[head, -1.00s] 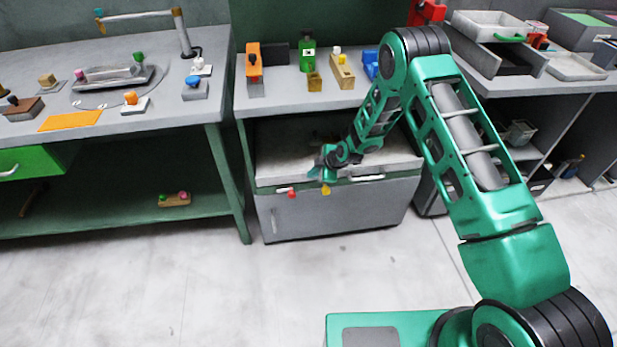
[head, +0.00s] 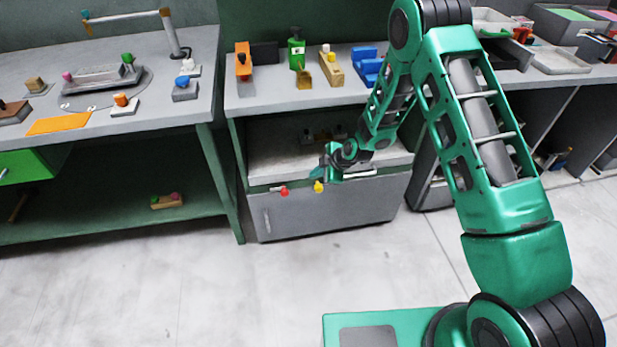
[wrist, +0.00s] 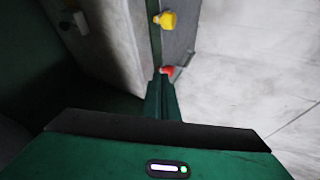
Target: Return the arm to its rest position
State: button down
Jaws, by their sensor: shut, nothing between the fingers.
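My green arm reaches forward from the lower right in the head view and bends down to my gripper (head: 322,174). My gripper is in front of the grey cabinet (head: 330,212), close to its top edge. In the wrist view its fingers (wrist: 162,92) are closed together with nothing held. A red knob (wrist: 167,71) and a yellow knob (wrist: 166,20) on the cabinet edge show just past the fingertips. In the head view the red knob (head: 284,191) and the yellow knob (head: 318,186) are just below and left of my gripper.
The workbench (head: 290,94) above the cabinet carries an orange-topped block (head: 243,65), a green bottle (head: 297,50) and a blue block (head: 367,68). A second table (head: 165,118) stands at left. The floor (head: 200,290) in front is clear.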

jog(key=s+d+r+m+g+h, duration=0.1)
jog(key=s+d+r+m+h, duration=0.2)
jog(key=d+r, duration=0.55)
jog(key=s+d+r+m, duration=0.4)
jog(key=s+d+r, duration=0.2)
jog(key=d+r, duration=0.25)
jog(key=s+d+r+m+g+h, duration=0.1)
jog(key=s+d+r+m+h, duration=0.2)
jog(key=d+r, duration=0.5)
jog(key=s+d+r+m+g, duration=0.1)
jog(key=s+d+r+m, duration=0.35)
jog(key=s, duration=0.45)
jog(key=s+d+r+m, duration=0.3)
jog(key=s+d, duration=0.2)
jog(key=s, duration=0.3)
jog(key=s+d+r+m+g, duration=0.1)
jog(key=s+m, duration=0.6)
jog(key=s, duration=0.9)
notch_tip(320, 180, up, 2)
jog(key=shift+s+r+g+y, duration=0.1)
jog(key=shift+s+g+y, duration=0.1)
jog(key=shift+g+y, duration=0.3)
jog(key=shift+w+f, duration=0.3)
jog(key=shift+w, duration=0.35)
